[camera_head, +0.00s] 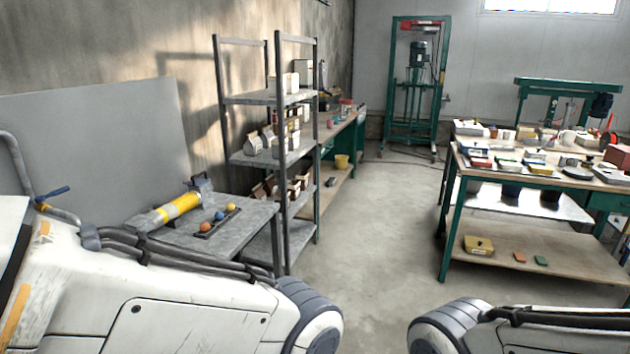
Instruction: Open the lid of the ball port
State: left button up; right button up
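No ball port or lid can be made out for certain. A large white body with black hoses (190,310) fills the lower left, with a flat panel and a rounded grey end; I cannot tell whether it is a machine or part of me. A bent grey pipe with a blue-handled lever (54,192) rises at its left end. A yellow and grey cylinder (178,208) lies on a grey side table (255,220). In front of it, a dark rack (214,224) holds an orange ball (205,227), a blue ball (219,215) and a yellow ball (231,207). Neither gripper is in view.
A metal shelf rack (270,98) with boxes stands behind the side table. A green press frame (418,80) is at the back. A green-legged workbench (540,175) with many items is at right. The concrete floor (375,230) between is clear.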

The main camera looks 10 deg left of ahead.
aim_at(198, 182)
jog(key=i, duration=3.05)
jog(key=u, duration=3.2)
